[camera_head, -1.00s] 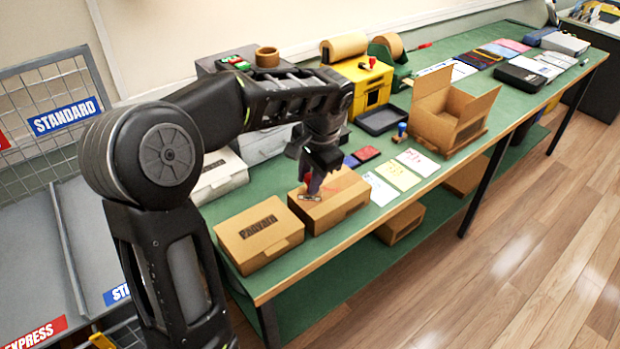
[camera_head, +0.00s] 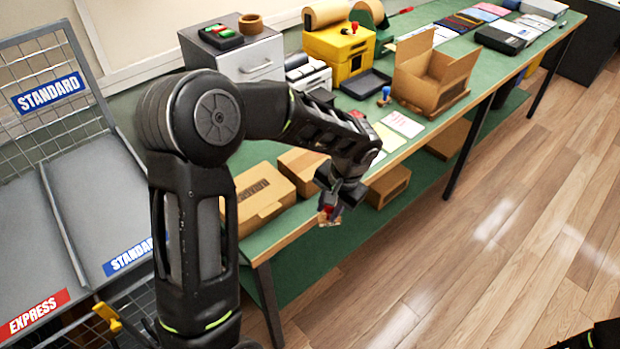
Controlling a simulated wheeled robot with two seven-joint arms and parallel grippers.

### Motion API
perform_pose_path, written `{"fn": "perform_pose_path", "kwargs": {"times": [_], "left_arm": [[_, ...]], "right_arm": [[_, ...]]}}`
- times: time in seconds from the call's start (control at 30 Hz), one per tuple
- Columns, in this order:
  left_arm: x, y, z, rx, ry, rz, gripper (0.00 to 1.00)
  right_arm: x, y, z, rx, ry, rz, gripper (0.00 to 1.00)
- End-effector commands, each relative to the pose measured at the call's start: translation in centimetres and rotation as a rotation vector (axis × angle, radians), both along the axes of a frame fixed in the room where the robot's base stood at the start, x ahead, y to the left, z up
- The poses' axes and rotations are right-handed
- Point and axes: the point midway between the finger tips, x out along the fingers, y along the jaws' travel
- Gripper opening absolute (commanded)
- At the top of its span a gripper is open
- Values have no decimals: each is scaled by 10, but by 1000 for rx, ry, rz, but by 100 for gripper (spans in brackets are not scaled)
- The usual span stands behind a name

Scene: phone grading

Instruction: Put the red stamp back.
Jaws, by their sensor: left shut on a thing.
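The stamp is small and partly covered by the fingers. A blue-handled stamp (camera_head: 386,95) stands upright on the green table near the open carton. A bit of red, probably the red ink pad, shows just behind my forearm; the rest of the pads is hidden by the arm.
Two closed brown boxes (camera_head: 262,192) lie at the table's near end, one partly behind my arm. Paper sheets (camera_head: 402,124) lie near the front edge. An open carton (camera_head: 432,78), a black tray (camera_head: 367,84) and a yellow machine (camera_head: 338,50) stand further back.

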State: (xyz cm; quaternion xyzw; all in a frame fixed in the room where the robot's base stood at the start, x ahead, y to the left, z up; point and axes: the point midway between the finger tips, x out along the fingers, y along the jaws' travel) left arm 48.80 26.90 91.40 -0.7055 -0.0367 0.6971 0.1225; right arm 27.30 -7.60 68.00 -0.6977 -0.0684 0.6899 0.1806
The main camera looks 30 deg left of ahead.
Motion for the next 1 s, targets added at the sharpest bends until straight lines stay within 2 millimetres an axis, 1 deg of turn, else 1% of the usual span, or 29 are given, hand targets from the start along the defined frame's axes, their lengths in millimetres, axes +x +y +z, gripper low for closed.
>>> {"fn": "perform_pose_path", "kwargs": {"times": [0.03, 0.1, 0.2, 0.3, 0.37, 0.43, 1.0], "left_arm": [[-1, -15, -17, -1, 7, 9, 0], [-1, -31, -39, 1, 7, 36, 0], [0, -51, -66, 1, 6, 75, 0], [0, -67, -87, 2, 4, 106, 0], [1, -75, -97, 1, 2, 121, 0], [0, -71, -95, -1, 3, 126, 0], [1, -71, -93, -1, -1, 123, 0]], "right_arm": [[0, 0, 0, 0, 0, 0, 36], [0, 0, 0, 0, 0, 0, 36], [0, 0, 0, 0, 0, 0, 36], [0, 0, 0, 0, 0, 0, 36], [0, 0, 0, 0, 0, 0, 36], [0, 0, 0, 0, 0, 0, 36], [0, 0, 0, 0, 0, 0, 36]]}}
